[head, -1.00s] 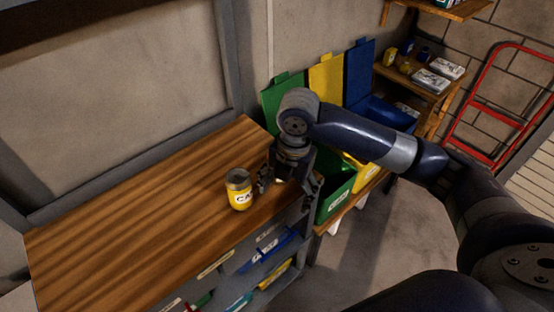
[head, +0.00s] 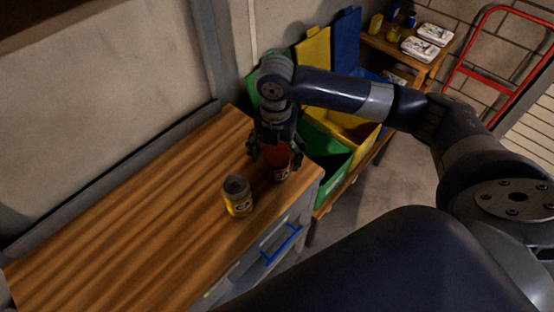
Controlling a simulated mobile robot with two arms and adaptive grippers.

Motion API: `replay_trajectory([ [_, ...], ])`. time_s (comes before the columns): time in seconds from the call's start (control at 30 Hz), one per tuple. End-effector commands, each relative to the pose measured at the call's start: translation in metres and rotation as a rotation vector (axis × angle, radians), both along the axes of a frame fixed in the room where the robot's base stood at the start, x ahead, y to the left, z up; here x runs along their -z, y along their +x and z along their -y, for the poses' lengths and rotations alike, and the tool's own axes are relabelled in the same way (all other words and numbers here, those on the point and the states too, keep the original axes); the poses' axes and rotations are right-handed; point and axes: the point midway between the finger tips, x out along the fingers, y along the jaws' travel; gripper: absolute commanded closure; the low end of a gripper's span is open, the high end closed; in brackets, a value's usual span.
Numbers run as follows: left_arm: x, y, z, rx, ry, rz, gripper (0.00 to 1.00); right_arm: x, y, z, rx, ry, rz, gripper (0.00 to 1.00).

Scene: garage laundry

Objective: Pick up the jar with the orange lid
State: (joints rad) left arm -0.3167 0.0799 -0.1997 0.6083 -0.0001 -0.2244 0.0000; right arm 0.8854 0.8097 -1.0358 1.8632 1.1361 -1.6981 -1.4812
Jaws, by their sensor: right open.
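The jar with the orange lid (head: 281,173) stands upright near the right end of the wooden bench top (head: 130,225). Its orange-red upper part shows between the fingers of my right gripper (head: 277,157), and a small pale label shows below. My right gripper points down over the jar, open, with one finger on each side of it. I cannot tell whether a finger touches it. The gripper hides part of the jar. My left gripper is not in view.
A yellow can (head: 238,198) with a dark top stands on the bench, left of the jar and nearer me. Green (head: 325,153) and yellow (head: 347,128) bins stand beyond the bench's right end. A wooden shelf (head: 390,48) holds small items. The bench's left part is clear.

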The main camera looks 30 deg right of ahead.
Motion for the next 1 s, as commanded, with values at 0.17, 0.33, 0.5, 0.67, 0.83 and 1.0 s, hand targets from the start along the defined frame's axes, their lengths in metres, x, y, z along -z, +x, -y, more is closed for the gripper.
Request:
replay_trajectory([
  [0.17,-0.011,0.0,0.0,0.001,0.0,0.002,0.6,0.018,-0.001,0.003,0.002,-0.002,-0.004,0.21],
  [0.33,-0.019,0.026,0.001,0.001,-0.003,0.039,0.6,0.044,0.0,0.005,0.0,0.0,-0.003,0.21],
  [0.5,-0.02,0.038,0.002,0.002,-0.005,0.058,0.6,0.053,0.001,0.005,0.0,-0.001,0.001,0.21],
  [0.67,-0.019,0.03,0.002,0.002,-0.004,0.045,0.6,0.053,0.001,0.005,0.0,0.0,0.001,0.21],
  [0.83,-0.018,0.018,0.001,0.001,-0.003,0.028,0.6,0.053,0.001,0.005,0.0,0.0,0.001,0.57],
  [1.0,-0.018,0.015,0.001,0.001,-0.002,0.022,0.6,0.053,0.001,0.005,0.0,0.0,0.001,0.77],
])
